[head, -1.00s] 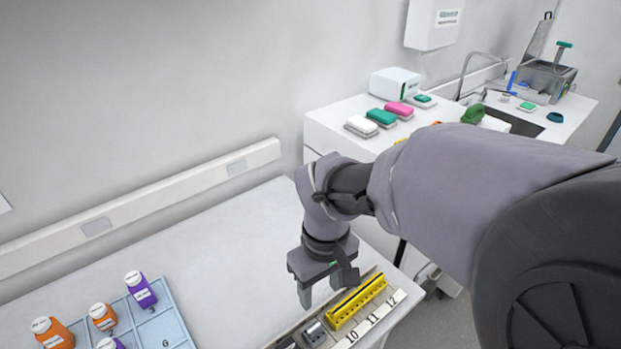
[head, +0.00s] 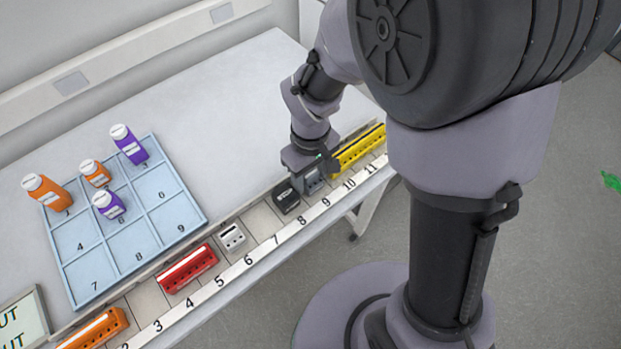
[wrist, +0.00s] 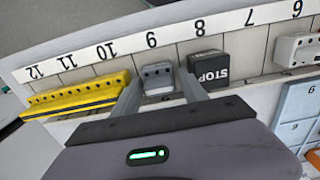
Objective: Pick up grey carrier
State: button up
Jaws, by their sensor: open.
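The grey carrier (wrist: 157,79) is a small block with holes on top, in the slot at number 9 of the numbered rail. In the head view the grey carrier (head: 313,180) is partly hidden by my gripper (head: 304,182). In the wrist view my gripper (wrist: 160,92) is open, with one finger on each side of the carrier. The fingers reach down beside it; I cannot tell whether they touch it.
A black STOP block (wrist: 208,70) sits close beside the carrier at 8, and a long yellow carrier (wrist: 78,97) on its other side. A white carrier (head: 231,237), a red carrier (head: 187,268) and an orange carrier (head: 95,329) share the rail. A blue tray (head: 205,222) holds bottles.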

jog(key=shift+r, duration=0.1)
jog(key=shift+c, duration=0.2)
grip_shut()
